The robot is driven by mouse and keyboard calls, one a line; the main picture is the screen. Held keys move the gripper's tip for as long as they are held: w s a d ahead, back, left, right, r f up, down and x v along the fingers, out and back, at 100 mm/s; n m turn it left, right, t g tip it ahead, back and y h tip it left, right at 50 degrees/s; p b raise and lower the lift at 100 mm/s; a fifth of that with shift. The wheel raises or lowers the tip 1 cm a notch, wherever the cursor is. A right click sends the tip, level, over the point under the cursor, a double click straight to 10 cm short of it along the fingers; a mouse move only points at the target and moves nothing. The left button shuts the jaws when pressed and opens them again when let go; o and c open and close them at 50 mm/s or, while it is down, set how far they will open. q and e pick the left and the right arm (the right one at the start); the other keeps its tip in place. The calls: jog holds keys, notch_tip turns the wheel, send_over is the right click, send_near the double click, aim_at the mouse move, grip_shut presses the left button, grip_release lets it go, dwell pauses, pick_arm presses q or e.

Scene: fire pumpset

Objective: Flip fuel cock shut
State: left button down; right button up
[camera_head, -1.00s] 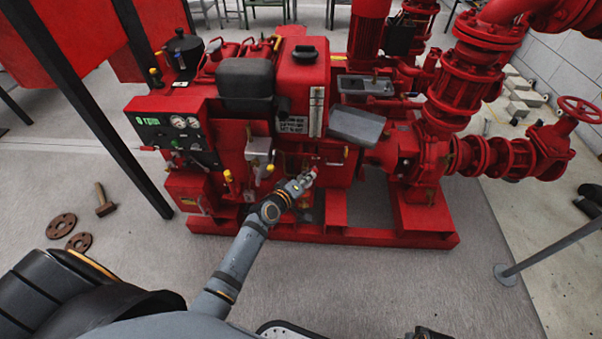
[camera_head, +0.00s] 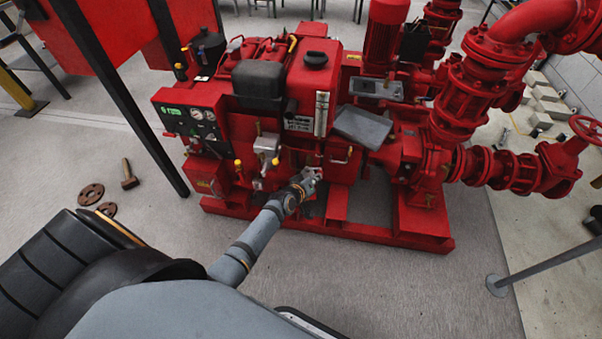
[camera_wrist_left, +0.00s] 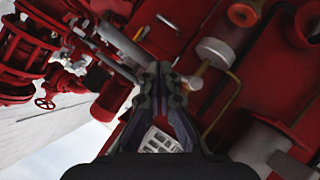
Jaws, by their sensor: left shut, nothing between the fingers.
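My left gripper (camera_head: 311,175) is shut and empty, close against the front of the red pumpset (camera_head: 395,228), below its tank and sight strip. In the left wrist view the shut fingers (camera_wrist_left: 163,72) point at the red machine, just beside a pale round knob or cap (camera_wrist_left: 212,52) and a small pale fitting at the fingertips. I cannot tell for sure which small part is the fuel cock; the fingers hide some of this spot. A thin brass-coloured pipe (camera_wrist_left: 222,106) runs close by on the right. My right gripper does not show.
A control panel with gauges (camera_head: 197,122) and yellow-tipped levers (camera_head: 275,161) are left of the gripper. A grey box (camera_head: 362,126) juts out at upper right. Red flanged pipes stand farther right. A hammer (camera_head: 129,177) and rusty flanges (camera_head: 91,193) lie on the floor at left.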

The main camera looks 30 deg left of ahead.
pick_arm(q)
jog(key=shift+s+a+f+b, duration=0.2)
jog(key=shift+a+f+b, duration=0.2)
jog(key=shift+a+b, duration=0.25)
